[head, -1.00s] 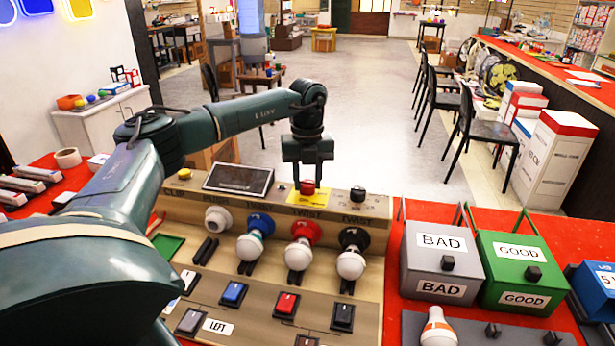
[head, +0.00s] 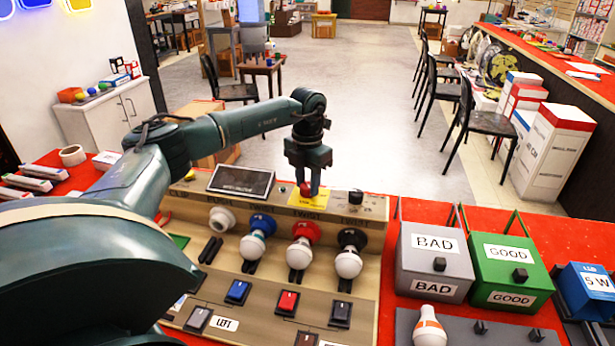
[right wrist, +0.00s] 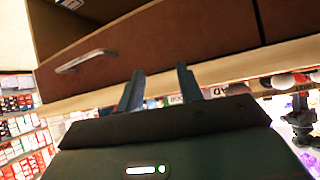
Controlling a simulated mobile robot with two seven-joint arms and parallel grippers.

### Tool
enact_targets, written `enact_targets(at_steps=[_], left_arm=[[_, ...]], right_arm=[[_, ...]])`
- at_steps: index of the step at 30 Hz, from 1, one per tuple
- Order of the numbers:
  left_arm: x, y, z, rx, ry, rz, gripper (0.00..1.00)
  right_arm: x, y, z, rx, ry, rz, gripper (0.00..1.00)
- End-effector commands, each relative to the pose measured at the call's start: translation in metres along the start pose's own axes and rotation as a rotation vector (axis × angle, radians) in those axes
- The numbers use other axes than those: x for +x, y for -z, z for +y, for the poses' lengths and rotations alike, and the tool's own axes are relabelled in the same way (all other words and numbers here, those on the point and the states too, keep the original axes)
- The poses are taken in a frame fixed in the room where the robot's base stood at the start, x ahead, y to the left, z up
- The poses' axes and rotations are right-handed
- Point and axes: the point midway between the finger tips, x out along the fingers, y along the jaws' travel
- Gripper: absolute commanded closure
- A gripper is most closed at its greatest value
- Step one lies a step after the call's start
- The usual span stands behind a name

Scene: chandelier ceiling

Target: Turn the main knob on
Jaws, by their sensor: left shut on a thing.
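The main knob is a red knob (head: 305,188) on a yellow square plate at the back edge of the tan test panel (head: 370,240). My left gripper (head: 308,186) points down from above and is shut on the red knob, with its fingers on either side. The fingers hide part of the knob, so its turn angle cannot be told. My right gripper (right wrist: 158,90) shows only in the right wrist view, with its two fingers apart and nothing between them.
A tilted dark screen (head: 241,181) is left of the knob, and a black knob (head: 355,196) is right of it. Several bulbs sit in front. A grey BAD box (head: 425,285) and green GOOD box (head: 500,250) stand right. A drawer handle (right wrist: 85,61) is near my right gripper.

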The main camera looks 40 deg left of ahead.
Motion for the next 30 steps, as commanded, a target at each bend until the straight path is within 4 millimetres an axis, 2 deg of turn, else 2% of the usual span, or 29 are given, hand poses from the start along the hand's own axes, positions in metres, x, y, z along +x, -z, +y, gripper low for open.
enact_targets(at_steps=[15, 30], left_arm=[[-0.0017, -0.001, 0.0005, 0.447, -0.001, -0.005, 0.9], [-0.0014, -0.0011, 0.0002, 0.638, -0.001, -0.006, 0.9]], right_arm=[[-0.0035, 0.0001, 0.0067, 0.002, -0.017, -0.02, 0.64], [-0.0038, -0.002, 0.0056, 0.005, -0.017, -0.027, 0.64]])
